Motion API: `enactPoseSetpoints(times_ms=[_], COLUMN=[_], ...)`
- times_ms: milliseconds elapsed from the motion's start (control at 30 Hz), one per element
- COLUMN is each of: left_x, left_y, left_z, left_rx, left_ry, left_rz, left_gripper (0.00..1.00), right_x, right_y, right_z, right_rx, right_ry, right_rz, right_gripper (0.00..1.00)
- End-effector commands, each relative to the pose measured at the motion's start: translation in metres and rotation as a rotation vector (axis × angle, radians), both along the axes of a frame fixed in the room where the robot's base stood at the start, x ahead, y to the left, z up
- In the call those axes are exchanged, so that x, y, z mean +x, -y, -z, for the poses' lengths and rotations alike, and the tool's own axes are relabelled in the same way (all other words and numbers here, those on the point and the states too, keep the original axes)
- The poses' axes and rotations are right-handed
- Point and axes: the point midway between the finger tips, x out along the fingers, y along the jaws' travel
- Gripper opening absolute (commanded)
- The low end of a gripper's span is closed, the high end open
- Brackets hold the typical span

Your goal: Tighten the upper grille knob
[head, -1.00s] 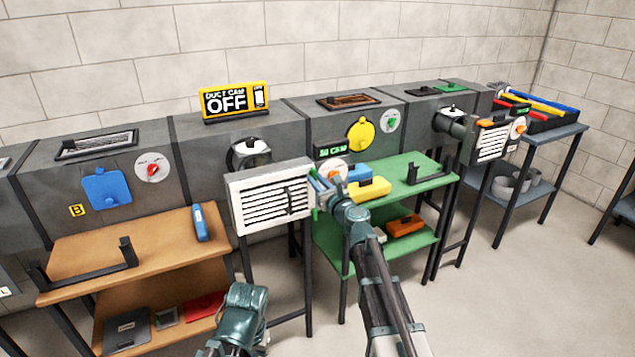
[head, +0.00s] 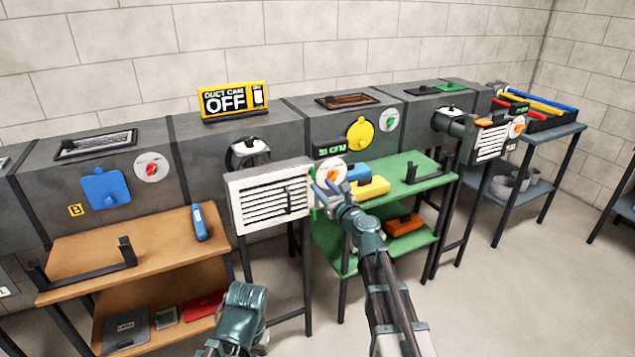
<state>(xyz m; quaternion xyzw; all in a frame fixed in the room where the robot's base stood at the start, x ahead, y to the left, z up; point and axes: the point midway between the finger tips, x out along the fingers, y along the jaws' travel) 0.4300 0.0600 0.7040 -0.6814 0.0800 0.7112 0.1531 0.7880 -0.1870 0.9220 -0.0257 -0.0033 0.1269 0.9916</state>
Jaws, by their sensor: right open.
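A white louvred grille (head: 270,198) fronts the middle duct branch, with a dark upright lever on its right part. My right gripper (head: 326,187) is open beside the grille's right edge, its fingers pointing toward that edge. A small green part shows at the grille's right edge. A white dial with an orange-red knob (head: 331,174) shows just above the fingers. My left gripper (head: 240,305) hangs low at the front, away from the grille; its jaws cannot be made out.
A green bench (head: 423,180) with a yellow box (head: 372,187) stands right of the grille. A brown bench (head: 75,262) stands left. A yellow sign (head: 234,100) reading "DUCT CAM OFF" sits on the duct. Open floor lies at the front right.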

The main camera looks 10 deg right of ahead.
Motion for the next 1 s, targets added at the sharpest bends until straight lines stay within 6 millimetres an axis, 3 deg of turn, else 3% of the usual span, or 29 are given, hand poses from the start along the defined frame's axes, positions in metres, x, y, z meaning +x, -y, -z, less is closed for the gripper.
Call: enactPoseSetpoints(times_ms=[33,100,400,600,1000], left_x=[0.0,0.0,0.0,0.0,0.0], left_y=[0.0,0.0,0.0,0.0,0.0], left_z=[0.0,0.0,0.0,0.0,0.0], left_rx=[0.0,0.0,0.0,0.0,0.0], left_ry=[0.0,0.0,0.0,0.0,0.0], left_rz=[0.0,0.0,0.0,0.0,0.0], left_gripper=[0.0,0.0,0.0,0.0,0.0], right_x=[-0.018,-0.033,-0.079,-0.09,-0.091], right_y=[0.003,0.007,0.02,0.023,0.018], right_z=[0.0,0.0,0.0,0.0,0.001], right_rx=[0.0,0.0,0.001,0.001,-0.022], right_ry=[0.0,0.0,0.0,0.0,0.0], right_rz=[0.002,0.001,0.001,0.0,-0.015], right_gripper=[0.44,0.44,0.44,0.44,0.44])
